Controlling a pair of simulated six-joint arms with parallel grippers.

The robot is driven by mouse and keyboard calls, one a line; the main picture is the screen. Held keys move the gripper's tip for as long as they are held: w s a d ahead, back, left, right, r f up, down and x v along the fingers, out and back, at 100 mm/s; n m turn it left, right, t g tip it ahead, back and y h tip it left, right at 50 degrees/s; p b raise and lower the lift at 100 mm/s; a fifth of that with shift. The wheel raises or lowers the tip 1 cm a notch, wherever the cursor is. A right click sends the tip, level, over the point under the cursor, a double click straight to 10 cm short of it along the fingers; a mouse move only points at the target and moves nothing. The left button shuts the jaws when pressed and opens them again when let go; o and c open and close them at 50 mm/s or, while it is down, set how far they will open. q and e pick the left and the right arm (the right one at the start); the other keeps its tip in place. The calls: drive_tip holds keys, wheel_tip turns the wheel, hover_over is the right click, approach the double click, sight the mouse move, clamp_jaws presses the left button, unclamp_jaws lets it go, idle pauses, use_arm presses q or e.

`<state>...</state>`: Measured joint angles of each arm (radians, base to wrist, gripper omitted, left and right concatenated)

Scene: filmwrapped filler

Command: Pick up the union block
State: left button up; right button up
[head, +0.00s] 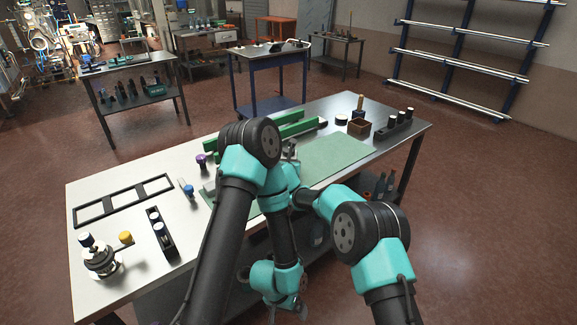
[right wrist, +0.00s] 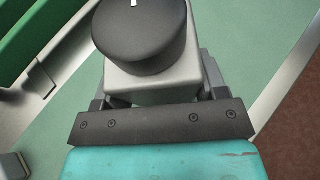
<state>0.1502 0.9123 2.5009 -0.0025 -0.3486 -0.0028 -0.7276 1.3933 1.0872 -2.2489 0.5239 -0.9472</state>
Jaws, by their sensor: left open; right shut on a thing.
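The union block, a pale grey block (right wrist: 150,90) with a round black top (right wrist: 140,32), fills the upper middle of the right wrist view. My right gripper (right wrist: 152,100) is shut on it, with a jaw at each side, above or on the green mat. I cannot tell whether the block is clear of the mat. My left gripper (head: 290,308) is open and empty, hanging low in front of the table's near edge.
The green mat (head: 345,158) is bare on its right side. Green rails (head: 295,128) lie behind it. A brown box (head: 359,127) and a capped rack (head: 395,123) stand at the right. A black frame (head: 125,200), a black holder (head: 160,235) and a valve (head: 100,260) occupy the left.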

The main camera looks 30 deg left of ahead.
wheel_tip(320, 180, up, 10)
drive_tip(key=shift+r, duration=0.1)
idle(0.4)
idle(0.5)
